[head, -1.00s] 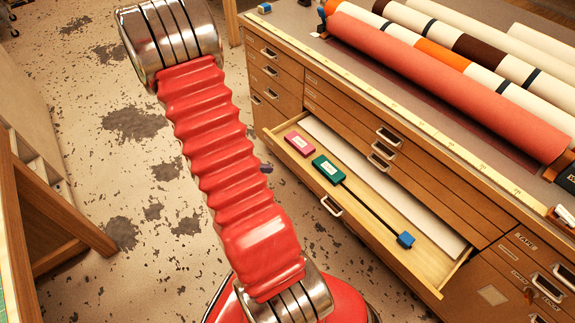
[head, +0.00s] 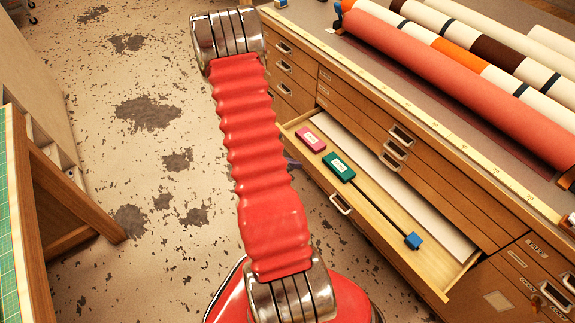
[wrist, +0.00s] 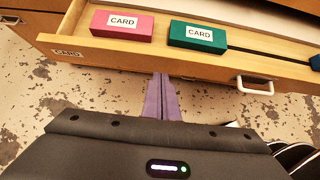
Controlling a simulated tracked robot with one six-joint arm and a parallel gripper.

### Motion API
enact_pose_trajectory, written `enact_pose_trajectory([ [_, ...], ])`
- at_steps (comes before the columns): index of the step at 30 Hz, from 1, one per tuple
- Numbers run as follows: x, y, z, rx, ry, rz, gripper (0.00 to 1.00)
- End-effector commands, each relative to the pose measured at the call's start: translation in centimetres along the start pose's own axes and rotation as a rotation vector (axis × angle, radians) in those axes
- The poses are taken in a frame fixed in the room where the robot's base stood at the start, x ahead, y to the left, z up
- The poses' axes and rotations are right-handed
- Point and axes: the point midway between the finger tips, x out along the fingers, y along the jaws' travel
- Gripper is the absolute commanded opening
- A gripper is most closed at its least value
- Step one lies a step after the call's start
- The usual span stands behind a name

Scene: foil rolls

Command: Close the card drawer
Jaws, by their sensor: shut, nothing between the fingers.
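The card drawer (head: 378,238) stands pulled out from the wooden cabinet, with a pale handle on its front. In the wrist view the drawer front (wrist: 115,60) carries a CARD label at its left, and the handle (wrist: 256,87) is to the right. My gripper (wrist: 161,76) has its purple fingers shut and empty, pointing at the drawer front, left of the handle. Its tips are close to the front's lower edge; I cannot tell whether they touch. In the head view my arm hides most of the gripper; a purple bit shows beside the drawer.
In the drawer lie a pink box (head: 311,139), a green box (head: 339,167) and a dark rod ending at a blue block (head: 413,241). Rolls (head: 460,70) lie on the cabinet top. A table with a green mat (head: 9,220) stands at left. Speckled floor between is open.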

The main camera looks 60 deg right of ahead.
Motion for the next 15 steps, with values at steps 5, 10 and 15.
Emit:
enact_pose_trajectory([
  [5, 1.4, -0.1, 1.4, 0.001, 0.000, -0.001, 0.00],
  [10, 1.9, 0.0, 2.0, 0.001, -0.001, -0.001, 0.00],
  [15, 2.0, 0.0, 2.1, 0.000, -0.001, 0.000, 0.00],
])
